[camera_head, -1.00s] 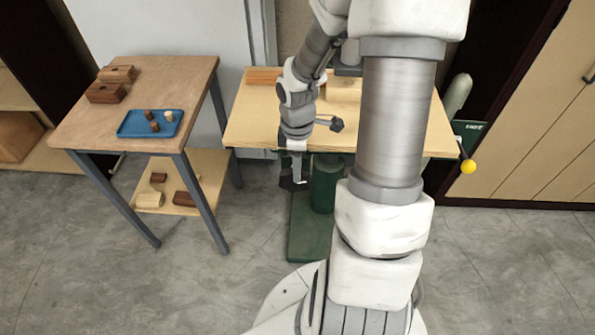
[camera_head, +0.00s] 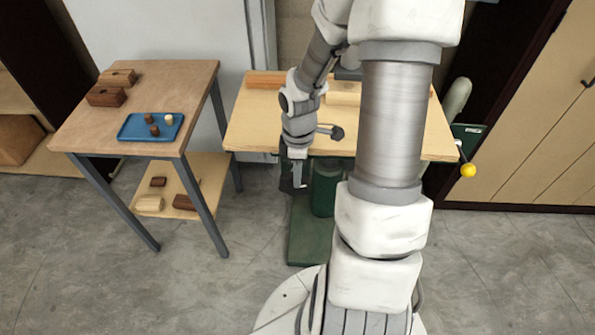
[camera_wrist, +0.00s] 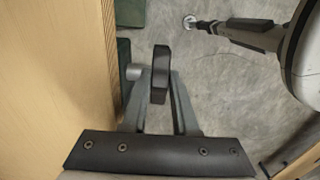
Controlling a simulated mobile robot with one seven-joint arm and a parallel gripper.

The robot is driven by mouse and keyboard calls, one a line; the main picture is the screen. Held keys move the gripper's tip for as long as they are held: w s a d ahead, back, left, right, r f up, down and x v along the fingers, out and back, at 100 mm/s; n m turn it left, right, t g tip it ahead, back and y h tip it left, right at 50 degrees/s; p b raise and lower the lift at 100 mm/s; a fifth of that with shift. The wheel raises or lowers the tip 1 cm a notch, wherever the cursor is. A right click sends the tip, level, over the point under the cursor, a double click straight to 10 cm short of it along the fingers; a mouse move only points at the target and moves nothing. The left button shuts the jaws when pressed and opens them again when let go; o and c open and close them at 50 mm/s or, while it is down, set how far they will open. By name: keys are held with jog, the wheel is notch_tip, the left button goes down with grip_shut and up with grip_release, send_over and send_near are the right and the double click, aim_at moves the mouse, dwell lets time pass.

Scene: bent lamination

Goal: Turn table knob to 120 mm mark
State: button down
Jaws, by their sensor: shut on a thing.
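My gripper (camera_head: 298,184) points down just in front of the front edge of the machine table, left of the green column. In the wrist view my gripper (camera_wrist: 160,95) has its two grey fingers closed around a dark, flat-sided table knob (camera_wrist: 161,70). A short grey shaft (camera_wrist: 134,72) shows left of the knob, on the table side. In the head view the knob is too small and covered to make out well. No scale or 120 mm mark can be read in either view.
The light wooden machine table (camera_head: 255,125) stands on a green column (camera_head: 325,190). A black-headed lever (camera_head: 336,132) is right of my wrist. A yellow-ended lever (camera_head: 468,170) juts out at right. A side table (camera_head: 85,135) with a blue tray (camera_head: 130,134) stands left. Grey floor is free in front.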

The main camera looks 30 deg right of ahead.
jog(key=p, duration=0.1)
jog(key=y+p, duration=0.1)
jog(key=p, duration=0.1)
jog(key=shift+s+d+r+t, duration=0.2)
jog(key=shift+s+t, duration=0.1)
jog(key=y+p, duration=0.1)
jog(key=p, duration=0.1)
jog(key=t+y+p, duration=0.1)
jog(key=p, duration=0.1)
jog(key=shift+s+d+f+p, duration=0.25)
jog(key=shift+d+f+p, duration=0.15)
jog(key=shift+d+f+t+y+p, duration=0.1)
jog(key=shift+t+y+p, duration=0.2)
jog(key=shift+t, duration=0.1)
jog(key=c, duration=1)
grip_release()
jog(key=shift+o, duration=0.2)
jog(key=p+v, duration=0.3)
jog(key=v, duration=1.4)
jog(key=shift+d, duration=0.2)
